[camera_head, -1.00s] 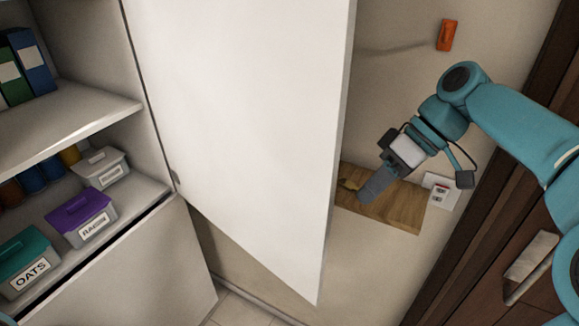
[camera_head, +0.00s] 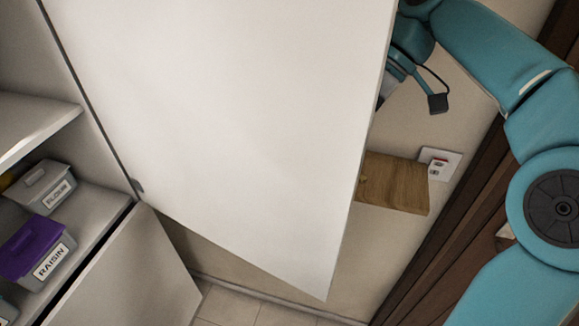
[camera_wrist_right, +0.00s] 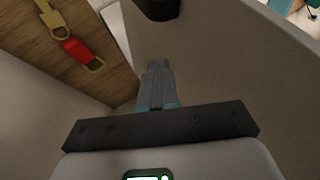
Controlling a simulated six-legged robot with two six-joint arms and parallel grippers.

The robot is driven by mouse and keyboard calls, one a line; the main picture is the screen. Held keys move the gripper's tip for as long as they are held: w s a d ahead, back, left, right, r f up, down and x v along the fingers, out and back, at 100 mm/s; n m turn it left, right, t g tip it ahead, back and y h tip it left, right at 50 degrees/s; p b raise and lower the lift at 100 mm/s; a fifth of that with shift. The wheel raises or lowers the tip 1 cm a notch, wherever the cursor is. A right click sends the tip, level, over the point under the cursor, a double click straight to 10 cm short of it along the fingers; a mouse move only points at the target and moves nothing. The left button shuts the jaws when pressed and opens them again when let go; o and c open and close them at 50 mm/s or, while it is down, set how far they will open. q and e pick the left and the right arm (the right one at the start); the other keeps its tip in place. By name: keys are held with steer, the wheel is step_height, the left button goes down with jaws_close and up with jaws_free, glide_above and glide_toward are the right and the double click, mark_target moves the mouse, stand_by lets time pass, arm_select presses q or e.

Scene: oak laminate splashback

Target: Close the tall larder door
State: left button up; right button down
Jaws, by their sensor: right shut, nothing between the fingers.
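The tall larder door (camera_head: 225,120) is a plain white panel standing open across the middle of the head view. Its hinge side is at the left, beside the shelves, and its free edge is at the right. My right arm reaches behind that free edge, so the door hides the right gripper there. In the right wrist view my right gripper (camera_wrist_right: 155,85) has its fingers together and empty, in front of a broad pale surface (camera_wrist_right: 240,75) that looks like the door's other face. I cannot tell whether they touch. My left gripper is not in view.
Larder shelves at the left hold a grey flour box (camera_head: 42,186) and a purple-lidded raisin box (camera_head: 38,250). A wooden board (camera_head: 395,183) and a socket (camera_head: 440,163) are on the wall. A red tag (camera_wrist_right: 78,48) hangs from wood in the wrist view.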

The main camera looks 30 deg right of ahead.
mark_target(299, 179)
steer(key=x, duration=1)
steer(key=shift+s, duration=0.15)
steer(key=shift+a+b, duration=0.25)
steer(key=shift+b, duration=0.05)
